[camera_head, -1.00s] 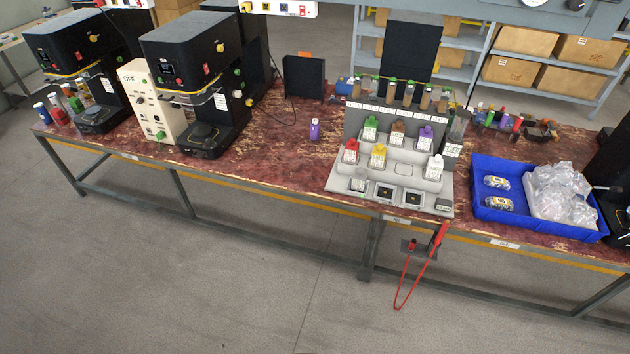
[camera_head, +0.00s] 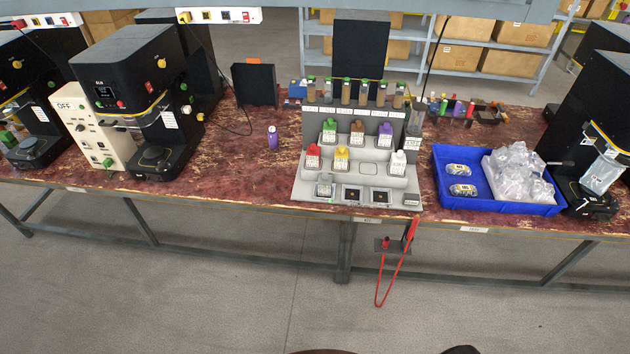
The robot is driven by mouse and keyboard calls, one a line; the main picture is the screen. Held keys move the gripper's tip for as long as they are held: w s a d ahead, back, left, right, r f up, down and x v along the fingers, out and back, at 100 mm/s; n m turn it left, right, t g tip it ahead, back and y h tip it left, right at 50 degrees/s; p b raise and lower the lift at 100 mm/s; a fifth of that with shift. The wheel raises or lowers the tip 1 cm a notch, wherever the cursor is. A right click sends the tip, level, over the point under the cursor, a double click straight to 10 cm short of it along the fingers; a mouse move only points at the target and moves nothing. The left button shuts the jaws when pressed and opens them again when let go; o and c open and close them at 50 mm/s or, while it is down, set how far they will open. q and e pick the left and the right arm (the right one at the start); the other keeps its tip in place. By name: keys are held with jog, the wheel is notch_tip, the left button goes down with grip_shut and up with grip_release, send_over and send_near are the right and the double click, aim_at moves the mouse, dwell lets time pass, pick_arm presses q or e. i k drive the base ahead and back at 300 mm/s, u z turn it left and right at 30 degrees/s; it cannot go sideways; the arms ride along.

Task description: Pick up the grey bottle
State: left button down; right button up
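A grey bottle (camera_head: 324,186) with a white label stands upright at the front left of the grey stepped stand (camera_head: 299,189), on its lowest step. A red bottle (camera_head: 312,157) and a yellow bottle (camera_head: 341,159) stand on the step behind it, with a white bottle (camera_head: 398,163) further right. Green (camera_head: 329,131), brown (camera_head: 357,133) and purple (camera_head: 385,134) bottles stand on the step above. Neither of my grippers can be made out in the head view. Dark shapes at the bottom edge are too cut off to identify.
The stand is on a worn red-brown bench (camera_head: 240,178). A blue tray (camera_head: 497,206) with clear bags is to its right. Black machines (camera_head: 130,75) stand at left. A purple bottle (camera_head: 273,138) stands alone on the bench. A red cord (camera_head: 378,290) hangs in front. The floor is clear.

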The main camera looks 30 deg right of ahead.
aim_at(325, 180)
jog(key=i, duration=2.7)
jog(key=z, duration=0.5)
